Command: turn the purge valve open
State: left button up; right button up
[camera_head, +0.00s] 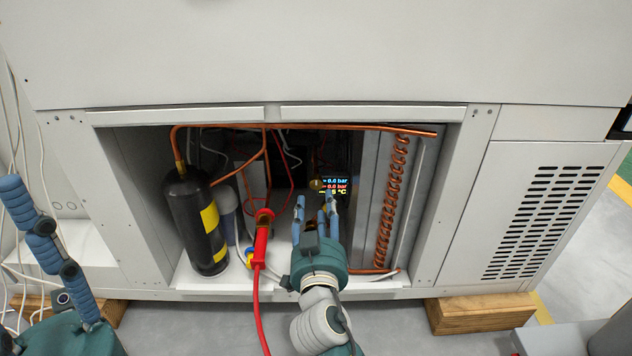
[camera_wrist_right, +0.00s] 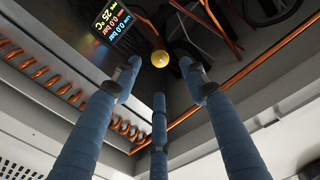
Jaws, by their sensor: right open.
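A small round brass-yellow knob, which looks like the purge valve (camera_head: 317,184), sits deep in the open bay beside a lit display (camera_head: 334,186). In the right wrist view the knob (camera_wrist_right: 160,59) lies just beyond the fingertips, roughly centred between them. My right gripper (camera_head: 315,207) reaches into the bay with its blue fingers spread open and empty. The fingers (camera_wrist_right: 160,85) do not appear to touch the knob. My left gripper (camera_head: 45,240) shows only in part at the left edge, outside the cabinet; its opening cannot be judged.
A black cylinder with yellow labels (camera_head: 193,220) stands at the bay's left. A red hose with a red fitting (camera_head: 260,245) hangs out of the front, left of my right gripper. A copper coil (camera_head: 390,205) stands at the right, and a copper pipe (camera_head: 330,127) runs along the top.

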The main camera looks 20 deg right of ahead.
aim_at(317, 185)
jog(key=b+x, duration=0.1)
jog(key=x, duration=0.9)
jog(key=shift+w+b, duration=0.15)
jog(key=shift+b, duration=0.15)
grip_shut()
